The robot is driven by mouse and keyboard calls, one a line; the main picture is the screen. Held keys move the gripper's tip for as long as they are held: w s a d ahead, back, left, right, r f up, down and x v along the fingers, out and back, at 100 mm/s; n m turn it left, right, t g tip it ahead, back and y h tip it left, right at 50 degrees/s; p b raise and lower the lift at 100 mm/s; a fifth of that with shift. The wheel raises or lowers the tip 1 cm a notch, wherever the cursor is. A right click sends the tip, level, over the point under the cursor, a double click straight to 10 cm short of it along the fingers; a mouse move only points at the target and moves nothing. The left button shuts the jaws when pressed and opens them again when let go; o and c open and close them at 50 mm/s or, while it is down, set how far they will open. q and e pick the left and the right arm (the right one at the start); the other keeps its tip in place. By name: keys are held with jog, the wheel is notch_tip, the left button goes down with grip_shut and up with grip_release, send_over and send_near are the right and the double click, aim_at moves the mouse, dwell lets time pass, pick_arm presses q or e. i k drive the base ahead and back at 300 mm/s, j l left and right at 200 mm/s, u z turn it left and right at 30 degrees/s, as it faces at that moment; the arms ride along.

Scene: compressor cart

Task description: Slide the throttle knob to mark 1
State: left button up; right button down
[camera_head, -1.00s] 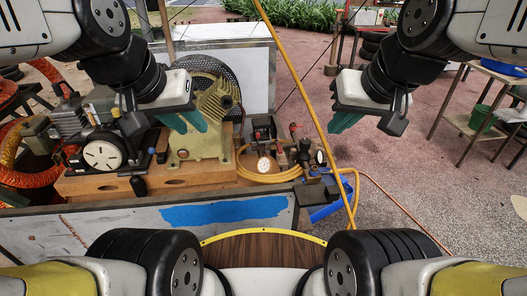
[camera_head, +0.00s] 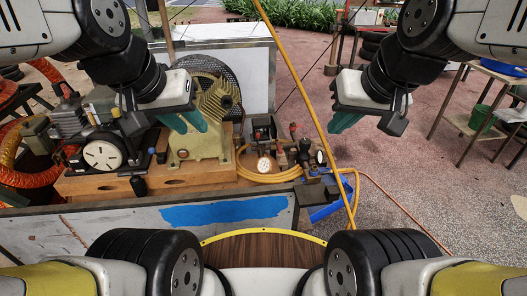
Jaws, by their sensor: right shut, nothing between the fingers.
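The compressor cart carries an engine with a round white disc (camera_head: 103,155) at the left and a beige compressor pump (camera_head: 196,137) in its middle. I cannot tell for sure which part is the throttle knob, and no mark 1 can be read. A small blue-tipped lever (camera_head: 151,151) and a black knob (camera_head: 139,186) show by the engine. My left gripper (camera_head: 185,122) has teal fingers and hangs in front of the pump, hiding part of it; its finger gap is unclear. My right gripper (camera_head: 345,122) is shut and empty, apart from the cart, over the paving.
A pressure gauge (camera_head: 264,164), a red-topped valve (camera_head: 293,128) and a coiled yellow hose (camera_head: 283,177) sit on the cart's right. A taut yellow hose (camera_head: 300,88) crosses the view. Orange ducting (camera_head: 20,178) lies left. A side table (camera_head: 480,110) stands right.

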aim_at(112, 121)
jog(key=k+j+u, duration=0.1)
jog(key=u, duration=1.2)
jog(key=k+j, duration=0.05)
